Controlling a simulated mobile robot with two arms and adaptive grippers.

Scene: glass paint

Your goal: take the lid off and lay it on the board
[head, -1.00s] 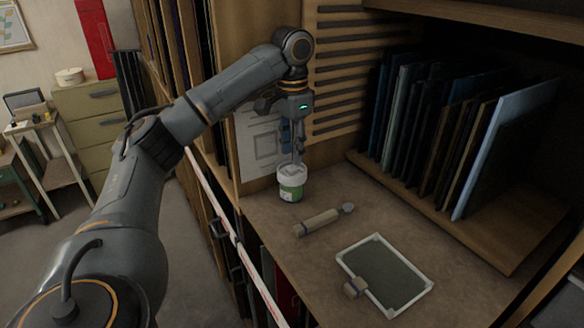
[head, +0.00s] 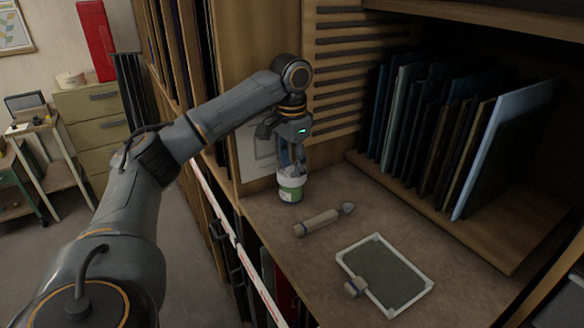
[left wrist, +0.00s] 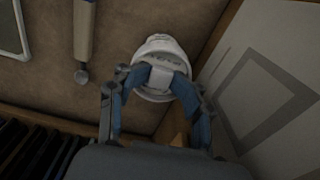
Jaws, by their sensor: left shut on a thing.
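A white and green pot (head: 290,194) stands upright on the worktop near its left edge, with a white lid (head: 289,181) on top. My left gripper (head: 290,168) points down over it, its blue fingers closed on the lid's raised grip. In the left wrist view the fingertips (left wrist: 161,78) pinch that pale grip on the white lid (left wrist: 150,58). I cannot tell whether the lid has come loose from the pot. A dark grey board (head: 388,270) with a pale frame lies flat at the front right, empty in the middle. My right gripper is not in view.
A pale-handled tool (head: 320,222) with a round metal end lies between pot and board. A small tan block (head: 355,287) sits at the board's left edge. Upright glass sheets (head: 480,150) fill a rack behind. A wooden panel stands close behind the pot.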

